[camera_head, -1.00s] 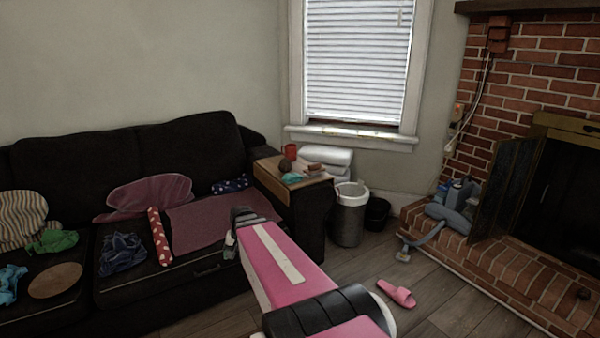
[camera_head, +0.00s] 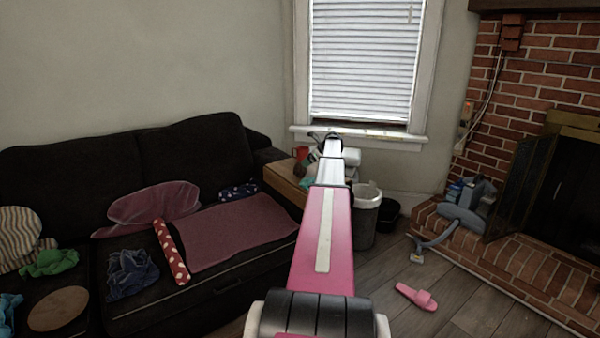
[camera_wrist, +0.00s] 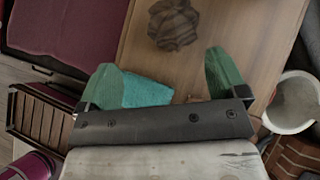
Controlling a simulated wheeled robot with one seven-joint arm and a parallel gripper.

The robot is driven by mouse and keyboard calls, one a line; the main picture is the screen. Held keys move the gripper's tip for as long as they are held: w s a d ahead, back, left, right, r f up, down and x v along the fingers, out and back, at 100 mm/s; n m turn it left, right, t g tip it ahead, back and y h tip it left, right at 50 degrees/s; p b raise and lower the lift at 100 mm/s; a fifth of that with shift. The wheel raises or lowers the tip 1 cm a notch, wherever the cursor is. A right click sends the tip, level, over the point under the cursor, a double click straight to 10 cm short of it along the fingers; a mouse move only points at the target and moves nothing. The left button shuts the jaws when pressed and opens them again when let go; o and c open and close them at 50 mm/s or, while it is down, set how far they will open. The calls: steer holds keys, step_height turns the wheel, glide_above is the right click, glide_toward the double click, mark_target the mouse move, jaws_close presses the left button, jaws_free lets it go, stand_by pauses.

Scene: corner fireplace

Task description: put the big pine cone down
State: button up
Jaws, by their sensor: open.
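The big pine cone (camera_wrist: 173,25) is dark brown and rests on the wooden tray (camera_wrist: 225,30) over the sofa arm, at the top of the wrist view. It also shows in the head view (camera_head: 299,170), small and partly hidden by my arm. My gripper (camera_wrist: 163,75) is open, with its green fingertips spread wide over the tray. The pine cone is beyond the fingertips, apart from them, and nothing is held. A teal cloth (camera_wrist: 147,92) lies below and between the fingers.
A red mug (camera_head: 301,152) stands on the tray's far part. Beside the sofa are a bin with a white rim (camera_head: 367,195) and a black bin (camera_head: 390,212). A maroon cloth (camera_head: 235,232) covers part of the sofa.

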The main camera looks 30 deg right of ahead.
mark_target(300, 167)
steer(key=shift+m, duration=0.3)
steer(key=w+f, duration=0.1)
steer(key=w, duration=0.1)
steer(key=w+f, duration=0.1)
steer(key=f, duration=0.1)
steer(key=shift+w+a+f, duration=0.1)
steer(key=shift+w+f, duration=0.1)
steer(key=shift+w, duration=0.15)
steer(key=shift+x, duration=2.6)
steer(key=shift+w+r, duration=0.15)
steer(key=c, duration=1.1)
